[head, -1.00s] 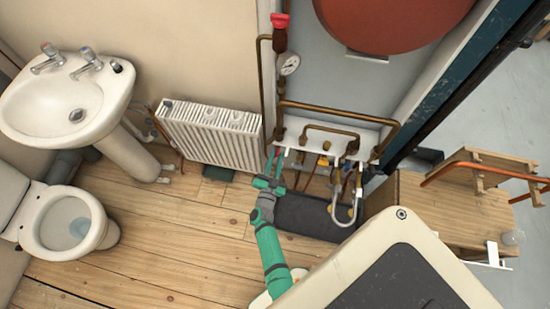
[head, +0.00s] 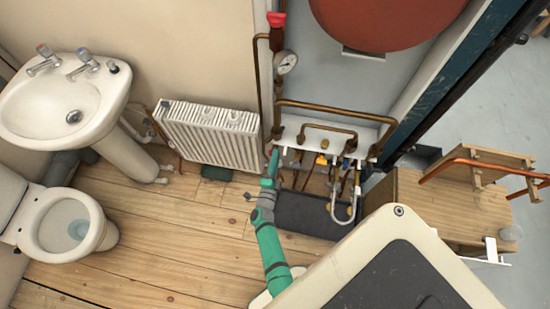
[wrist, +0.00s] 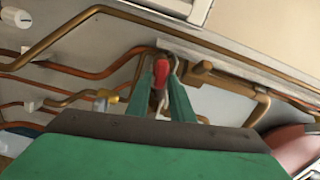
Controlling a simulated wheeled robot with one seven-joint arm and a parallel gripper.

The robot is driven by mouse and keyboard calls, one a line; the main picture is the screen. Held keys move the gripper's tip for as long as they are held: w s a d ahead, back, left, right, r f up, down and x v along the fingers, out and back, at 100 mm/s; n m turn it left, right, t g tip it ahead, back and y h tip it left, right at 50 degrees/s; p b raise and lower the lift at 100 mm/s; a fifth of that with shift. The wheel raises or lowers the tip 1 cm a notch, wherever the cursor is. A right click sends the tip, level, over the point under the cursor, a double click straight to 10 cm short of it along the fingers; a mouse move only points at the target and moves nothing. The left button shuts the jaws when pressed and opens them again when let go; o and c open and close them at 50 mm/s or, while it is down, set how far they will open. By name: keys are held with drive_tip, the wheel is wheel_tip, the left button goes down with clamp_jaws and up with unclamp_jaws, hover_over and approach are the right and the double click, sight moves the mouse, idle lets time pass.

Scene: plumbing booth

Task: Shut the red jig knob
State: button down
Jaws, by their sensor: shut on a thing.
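The red jig knob (wrist: 160,72) shows in the wrist view between the two green fingers of my gripper (wrist: 168,88). The fingers are shut on it, one on each side, and its lower part is partly hidden by them. In the head view my gripper (head: 273,160) is at the left end of the white pipe jig (head: 291,131). The knob cannot be made out there, as the gripper covers it.
Copper pipes (head: 338,107) run over the jig. A white radiator (head: 212,135) stands close on the left. A pressure gauge (head: 286,61) and a red valve handle (head: 277,19) are above. A dark mat or tray (head: 305,214) lies below. The wooden floor at left is clear.

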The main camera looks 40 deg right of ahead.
drive_tip(key=shift+s+d+f+m, duration=0.1)
drive_tip(key=shift+m, duration=0.8)
drive_tip(key=c, duration=1.7)
unclamp_jaws()
drive_tip(key=shift+c, duration=0.2)
drive_tip(key=v, duration=1.1)
